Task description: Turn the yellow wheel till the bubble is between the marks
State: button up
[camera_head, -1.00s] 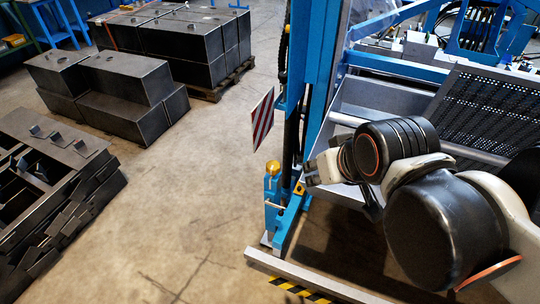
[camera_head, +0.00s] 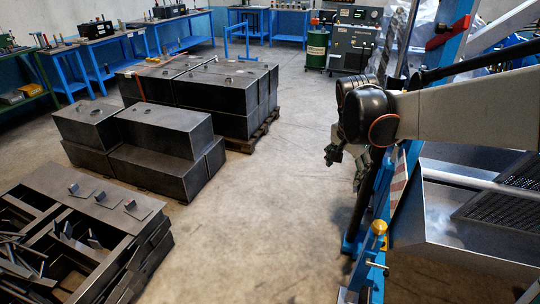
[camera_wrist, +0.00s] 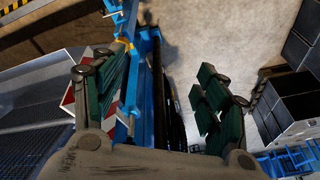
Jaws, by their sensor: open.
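The yellow wheel (camera_head: 379,227) is a small round knob on top of a blue post of the blue machine frame, in the lower right of the head view. A small yellow-orange part (camera_wrist: 125,42) shows on the blue frame in the wrist view; I cannot tell whether it is the wheel. My gripper (camera_head: 334,154) is up and to the left of the wheel in the head view, apart from it. In the wrist view my gripper (camera_wrist: 160,90) has its green-padded fingers spread wide, with nothing held. I cannot make out the bubble or its marks.
A red-and-white striped plate (camera_head: 398,184) hangs by the frame, close to my arm. A grey metal trough (camera_head: 440,225) lies right of the wheel. Dark steel boxes (camera_head: 160,140) stand on the left. The concrete floor (camera_head: 255,220) between is clear.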

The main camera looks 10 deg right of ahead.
jog(key=w+d+f+m+g+p, duration=0.1)
jog(key=w+d+f+m+g, duration=0.2)
jog(key=w+d+f+m, duration=0.55)
jog(key=m+g+p, duration=0.1)
jog(key=m+g, duration=0.2)
jog(key=m, duration=0.4)
send_near(380, 224)
jog(key=shift+n+h, duration=0.25)
jog(key=shift+h, duration=0.15)
jog(key=b+x, duration=0.1)
jog(key=x, duration=0.2)
jog(key=b+x, duration=0.2)
jog(key=x, duration=0.1)
jog(key=b+x, duration=0.1)
jog(key=x, duration=0.3)
jog(key=shift+a+f, duration=0.2)
jog(key=shift+a, duration=0.1)
jog(key=shift+c, duration=0.6)
jog(key=c, duration=0.9)
